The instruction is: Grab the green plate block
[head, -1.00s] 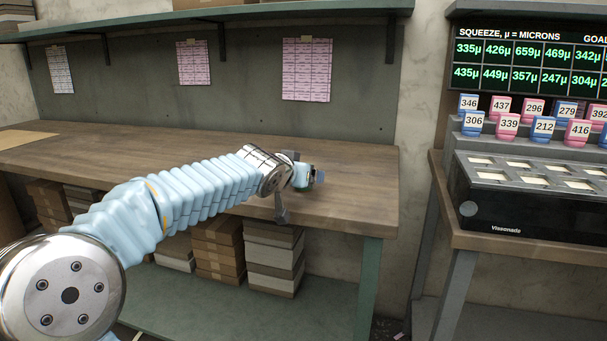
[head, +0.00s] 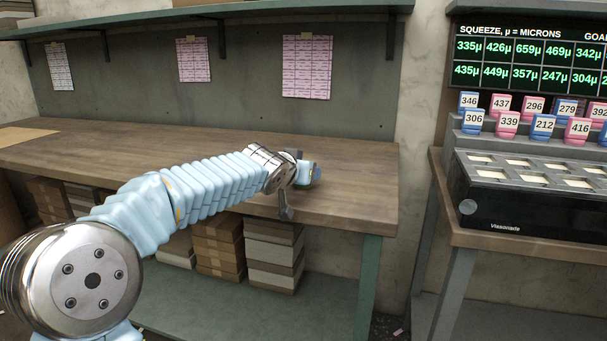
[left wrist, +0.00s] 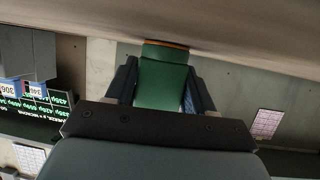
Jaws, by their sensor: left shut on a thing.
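The green plate block (left wrist: 163,82) sits between the two fingers of my left gripper (left wrist: 160,90) in the left wrist view. A thin orange edge runs along its far end. The fingers touch it on both sides, and the gripper is shut on it. In the head view my left gripper (head: 306,174) is over the right part of the wooden workbench (head: 362,185), near its front edge. The block is mostly hidden there by the gripper. My right gripper is not in view.
At right, a dark device (head: 520,205) stands on a separate table, with numbered blue and pink blocks (head: 543,126) behind it and a readout panel above. A shelf (head: 200,22) hangs over the bench. Stacked boxes (head: 272,255) stand underneath. The bench's left and back are largely clear.

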